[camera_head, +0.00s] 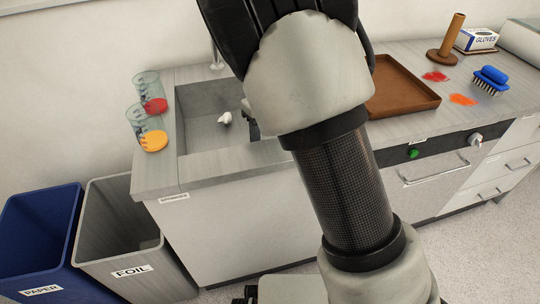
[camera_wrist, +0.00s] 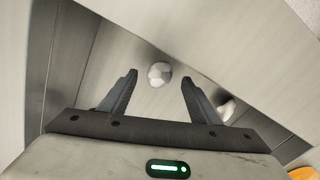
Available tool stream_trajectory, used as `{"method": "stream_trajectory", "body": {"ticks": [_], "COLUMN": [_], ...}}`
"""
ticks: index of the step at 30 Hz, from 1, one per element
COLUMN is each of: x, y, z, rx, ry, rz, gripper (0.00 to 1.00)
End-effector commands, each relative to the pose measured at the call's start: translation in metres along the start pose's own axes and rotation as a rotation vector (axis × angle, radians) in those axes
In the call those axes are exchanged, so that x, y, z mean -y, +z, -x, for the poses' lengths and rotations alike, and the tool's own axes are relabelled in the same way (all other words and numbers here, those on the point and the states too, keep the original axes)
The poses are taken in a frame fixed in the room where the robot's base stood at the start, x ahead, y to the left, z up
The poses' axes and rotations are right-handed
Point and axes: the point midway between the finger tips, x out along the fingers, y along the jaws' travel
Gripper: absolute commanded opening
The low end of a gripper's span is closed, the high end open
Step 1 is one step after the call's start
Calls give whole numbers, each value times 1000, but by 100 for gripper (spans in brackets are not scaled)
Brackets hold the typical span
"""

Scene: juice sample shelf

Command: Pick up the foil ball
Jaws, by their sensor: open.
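The foil ball (camera_wrist: 159,73) is a small, pale grey, faceted lump on the sink floor. In the wrist view it lies in the gap between the two fingertips, close to their tips. My gripper (camera_wrist: 159,80) is open, with a finger on either side of the ball, and neither finger visibly touches it. I cannot tell how far the fingertips are above the sink floor. In the head view my arm hides the ball, and only a dark bit of the gripper shows beside the arm.
A white crumpled piece (camera_head: 225,118) lies in the sink (camera_head: 200,140); in the wrist view it is beside the right finger (camera_wrist: 228,108). Bins marked FOIL (camera_head: 130,271) and PAPER (camera_head: 40,290) stand below.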

Motion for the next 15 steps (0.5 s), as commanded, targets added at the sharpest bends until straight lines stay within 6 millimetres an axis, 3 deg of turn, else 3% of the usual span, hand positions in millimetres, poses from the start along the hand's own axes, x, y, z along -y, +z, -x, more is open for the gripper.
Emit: {"method": "stream_trajectory", "body": {"ticks": [1, 5, 13, 15], "x": [-1, -1, -1, -1], "y": [1, 1, 1, 1], "z": [-13, -25, -27, -27], "rx": [3, 1, 0, 0], "ry": [1, 0, 0, 0], "rz": [0, -1, 0, 0], "gripper": [57, 57, 57, 48]}}
